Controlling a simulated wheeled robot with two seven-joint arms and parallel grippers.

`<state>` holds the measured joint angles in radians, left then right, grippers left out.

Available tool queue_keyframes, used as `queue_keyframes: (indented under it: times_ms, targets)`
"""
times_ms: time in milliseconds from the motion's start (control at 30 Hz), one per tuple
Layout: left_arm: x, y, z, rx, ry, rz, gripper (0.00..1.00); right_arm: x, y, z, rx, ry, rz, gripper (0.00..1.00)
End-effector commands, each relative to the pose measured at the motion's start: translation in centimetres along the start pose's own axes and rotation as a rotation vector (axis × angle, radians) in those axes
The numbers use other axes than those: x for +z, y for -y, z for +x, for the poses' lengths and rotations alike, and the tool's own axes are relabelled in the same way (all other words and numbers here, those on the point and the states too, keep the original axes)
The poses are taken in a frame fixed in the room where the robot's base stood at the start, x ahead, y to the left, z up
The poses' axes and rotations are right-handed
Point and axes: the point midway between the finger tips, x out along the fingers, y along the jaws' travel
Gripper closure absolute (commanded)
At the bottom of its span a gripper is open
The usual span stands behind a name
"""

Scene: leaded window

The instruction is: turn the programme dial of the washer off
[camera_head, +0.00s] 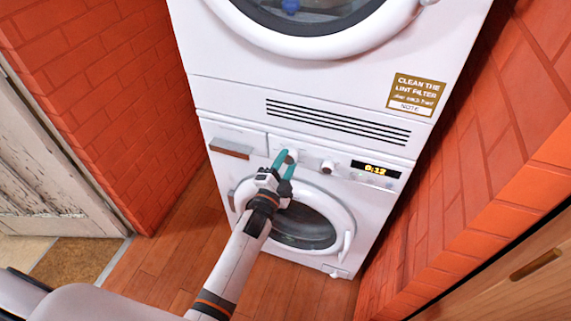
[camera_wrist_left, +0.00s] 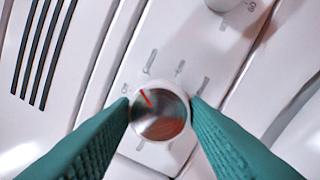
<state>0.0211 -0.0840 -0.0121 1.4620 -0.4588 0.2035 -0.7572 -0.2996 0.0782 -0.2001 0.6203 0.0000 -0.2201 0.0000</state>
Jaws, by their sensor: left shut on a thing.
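The washer (camera_head: 228,168) is the lower white machine, with a round door and a control panel above it. Its programme dial (camera_wrist_left: 160,112) is a round silver knob with a red pointer line, ringed by small marks on the panel. In the left wrist view the pointer leans toward the upper left. My left gripper (camera_head: 285,165) has its teal fingers on both sides of this dial, shut on it; in the head view the fingers largely hide the dial. My right gripper is in neither view.
A second knob (camera_head: 328,167) and a lit display (camera_head: 375,169) reading about 0:12 sit to the right on the panel. A dryer (camera_head: 220,60) with a vent and a note is stacked above. Brick walls (camera_head: 105,90) close in both sides; wooden floor (camera_head: 165,255) is clear at left.

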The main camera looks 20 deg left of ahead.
Motion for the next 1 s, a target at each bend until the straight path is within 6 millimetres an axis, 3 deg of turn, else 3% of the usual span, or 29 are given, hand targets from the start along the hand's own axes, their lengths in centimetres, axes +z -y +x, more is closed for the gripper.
queue_keyframes:
  times_ms: [500,1000]
  targets:
    - [0.06,0.1,-0.03,0.039,-0.03,-0.414,0.81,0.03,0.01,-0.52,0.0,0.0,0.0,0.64]
    - [0.06,0.2,-0.04,0.052,-0.04,-0.548,0.81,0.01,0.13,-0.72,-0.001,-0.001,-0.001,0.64]
